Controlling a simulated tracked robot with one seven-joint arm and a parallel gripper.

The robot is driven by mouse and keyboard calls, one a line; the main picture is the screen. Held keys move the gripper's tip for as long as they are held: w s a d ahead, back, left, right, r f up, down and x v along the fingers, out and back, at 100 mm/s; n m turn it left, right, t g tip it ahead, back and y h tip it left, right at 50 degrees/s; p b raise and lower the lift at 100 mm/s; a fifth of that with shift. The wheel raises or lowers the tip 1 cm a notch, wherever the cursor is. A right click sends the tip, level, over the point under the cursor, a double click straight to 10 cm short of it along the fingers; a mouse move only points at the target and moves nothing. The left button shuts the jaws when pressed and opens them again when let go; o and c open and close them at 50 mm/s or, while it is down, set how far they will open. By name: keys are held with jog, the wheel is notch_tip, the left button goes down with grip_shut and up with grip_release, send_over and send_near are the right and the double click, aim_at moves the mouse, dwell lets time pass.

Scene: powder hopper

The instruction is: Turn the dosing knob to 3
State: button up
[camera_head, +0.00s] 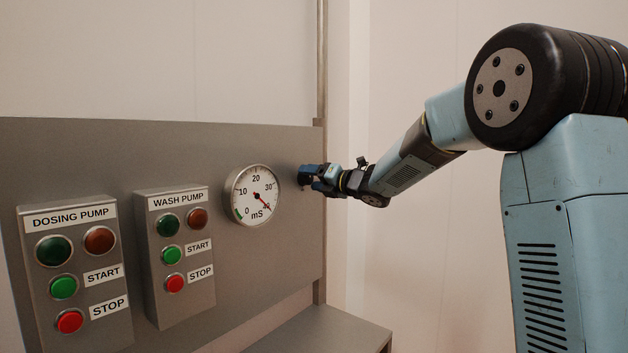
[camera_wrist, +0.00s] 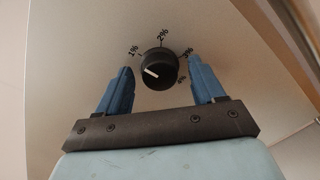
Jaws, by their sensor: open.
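The dosing knob (camera_wrist: 159,68) is a round black knob with a white pointer line, on a grey panel. In the wrist view its pointer lies on the left half, aimed left and slightly up, just below the 1% mark. Marks 1%, 2% and 3% run around its top from left to right; another mark at lower right is partly unclear. My gripper (camera_wrist: 160,65) is open, with one blue finger on each side of the knob and gaps between. In the head view my gripper (camera_head: 312,178) is at the panel's right end and hides the knob.
Left of my gripper on the panel (camera_head: 285,240) is a round mS gauge (camera_head: 254,195). Further left are the wash pump box (camera_head: 183,305) and dosing pump box (camera_head: 100,335), with lamps and start and stop buttons. A grey ledge (camera_head: 325,330) juts out below.

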jog(key=shift+w+a, duration=0.15)
jog(key=shift+a, duration=0.05)
jog(key=shift+c, duration=0.4)
jog(key=c, duration=0.9)
jog(key=shift+d, duration=0.3)
jog(key=shift+c, duration=0.4)
jog(key=shift+a, duration=0.15)
